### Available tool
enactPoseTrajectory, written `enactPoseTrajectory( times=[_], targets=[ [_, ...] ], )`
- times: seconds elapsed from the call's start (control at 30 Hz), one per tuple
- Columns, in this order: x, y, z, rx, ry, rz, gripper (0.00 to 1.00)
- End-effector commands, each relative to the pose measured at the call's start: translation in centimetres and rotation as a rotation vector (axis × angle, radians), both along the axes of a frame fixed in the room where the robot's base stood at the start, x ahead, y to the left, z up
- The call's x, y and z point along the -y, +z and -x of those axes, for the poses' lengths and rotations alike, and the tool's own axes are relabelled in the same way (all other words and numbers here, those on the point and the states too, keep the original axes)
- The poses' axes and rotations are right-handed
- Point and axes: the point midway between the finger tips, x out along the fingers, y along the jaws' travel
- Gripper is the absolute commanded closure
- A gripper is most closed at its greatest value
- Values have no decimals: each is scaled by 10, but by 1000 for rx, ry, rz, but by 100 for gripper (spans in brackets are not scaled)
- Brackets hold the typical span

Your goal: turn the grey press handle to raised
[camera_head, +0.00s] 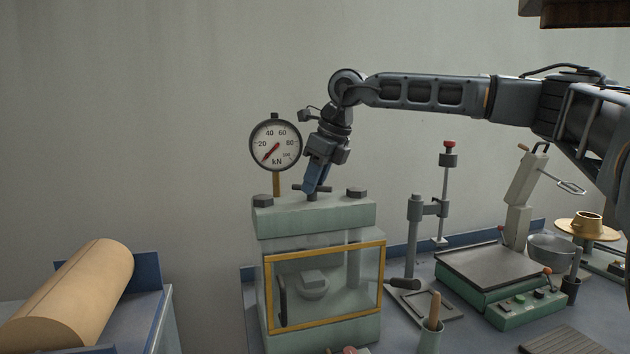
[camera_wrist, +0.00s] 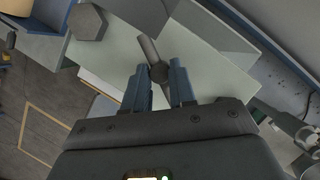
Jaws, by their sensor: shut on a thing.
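The press (camera_head: 312,220) is a pale green machine with a yellow-framed clear guard (camera_head: 325,286) on its front. Its grey handle (camera_head: 298,187) is a short crossbar on a stub on top of the press. In the wrist view, the bar of the handle (camera_wrist: 148,47) runs up and left from a dark round hub. My gripper (camera_head: 315,187) points down at the top of the press, its blue fingers shut on the handle. In the wrist view, the fingers of my gripper (camera_wrist: 159,82) lie on both sides of the handle, which they partly hide.
A round kN dial gauge (camera_head: 275,146) stands just left of my gripper. Large hex bolts (camera_head: 357,194) stick up from the press top. To the right are a grey stand (camera_head: 413,235) and a green scale (camera_head: 490,274). A tan roll (camera_head: 75,290) lies at left.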

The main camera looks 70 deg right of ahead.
Motion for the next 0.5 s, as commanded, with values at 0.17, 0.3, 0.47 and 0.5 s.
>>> enactPoseTrajectory(
  times=[0.17, 0.3, 0.47, 0.5],
  targets=[
    [-7, -1, -3, 3, 14, -9, 100],
    [-7, -1, -4, 4, 14, -10, 100],
    [-8, -1, -4, 4, 15, -10, 70],
    [-7, -1, -4, 4, 14, -9, 66]
  ],
)
